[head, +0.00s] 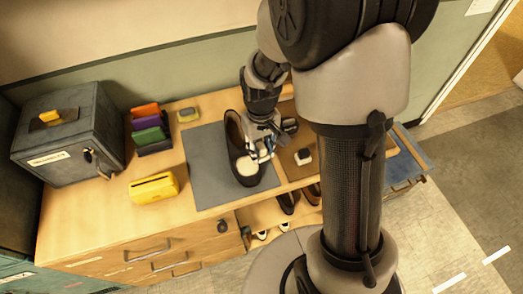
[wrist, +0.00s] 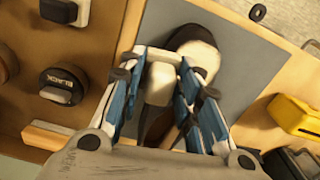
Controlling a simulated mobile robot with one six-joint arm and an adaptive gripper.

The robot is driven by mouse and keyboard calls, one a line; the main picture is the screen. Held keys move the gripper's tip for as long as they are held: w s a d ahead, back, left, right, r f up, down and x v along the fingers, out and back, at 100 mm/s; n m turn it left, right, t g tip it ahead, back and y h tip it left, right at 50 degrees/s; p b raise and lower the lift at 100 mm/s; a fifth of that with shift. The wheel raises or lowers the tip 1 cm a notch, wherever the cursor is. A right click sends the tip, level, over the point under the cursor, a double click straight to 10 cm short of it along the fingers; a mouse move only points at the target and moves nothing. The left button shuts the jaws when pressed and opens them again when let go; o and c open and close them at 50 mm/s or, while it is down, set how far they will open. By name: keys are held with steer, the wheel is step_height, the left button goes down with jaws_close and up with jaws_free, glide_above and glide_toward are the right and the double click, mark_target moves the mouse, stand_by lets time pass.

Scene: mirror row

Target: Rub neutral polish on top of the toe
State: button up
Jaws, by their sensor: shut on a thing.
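A dark shoe (head: 234,133) lies on a grey mat (head: 205,165) with its toe toward the front edge. A cream patch covers the top of its toe, and the toe (wrist: 193,36) also shows in the wrist view. My gripper (head: 263,154) is at the shoe's right side, close to the toe. In the wrist view its blue-padded fingers (wrist: 166,90) are shut on a pale applicator (wrist: 159,82). The applicator's lower end is hidden, so I cannot tell whether it touches the shoe.
A brown tray (wrist: 90,110) beside the mat holds a tin marked BLACK (wrist: 62,84), other daubers and a wooden brush (wrist: 48,137). A yellow box (head: 154,187), coloured cloths (head: 148,134) and a grey cabinet (head: 68,130) stand left. Shoes (head: 288,202) sit on a shelf below.

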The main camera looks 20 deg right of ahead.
steer(key=shift+a+r+p, duration=0.2)
steer(key=shift+r+p, duration=0.1)
steer(key=shift+r, duration=0.25)
steer(key=shift+a+r+p, duration=0.15)
steer(key=shift+r+p, duration=0.15)
steer(key=shift+r, duration=0.2)
steer(key=shift+d+r+p, duration=0.15)
steer(key=shift+r+p, duration=0.45)
steer(key=shift+r, duration=0.15)
steer(key=shift+r+p, duration=1.1)
steer(key=shift+r, duration=0.25)
